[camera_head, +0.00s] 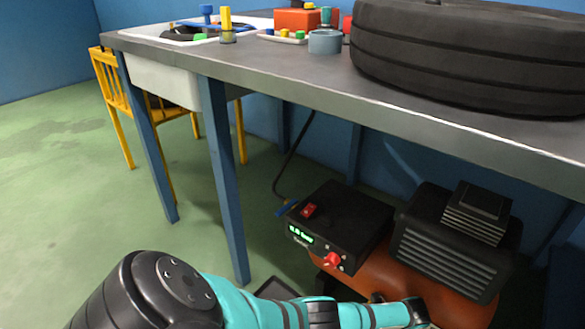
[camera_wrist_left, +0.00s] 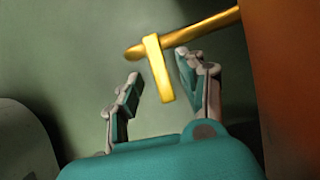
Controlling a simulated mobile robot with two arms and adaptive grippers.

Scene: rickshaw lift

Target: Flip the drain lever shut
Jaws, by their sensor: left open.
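The drain lever (camera_wrist_left: 159,70) is a flat yellow bar on a brass drain pipe (camera_wrist_left: 200,30) in the left wrist view. It hangs crosswise to the pipe, pointing down and slightly right. My left gripper (camera_wrist_left: 161,84) is open, with one finger on each side of the lever in the picture. The right finger looks closer to it; I see no clear contact. In the head view my left arm reaches low to the orange compressor tank (camera_head: 385,283), with its wrist end at the bottom edge. The lever is not visible there. My right gripper is not in view.
The black compressor motor (camera_head: 445,250) and a control box (camera_head: 340,228) with a red knob sit on the tank, under the workbench (camera_head: 290,78). A tyre (camera_head: 465,55) lies on the bench. A blue bench leg (camera_head: 224,185) stands left. Green floor is open at left.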

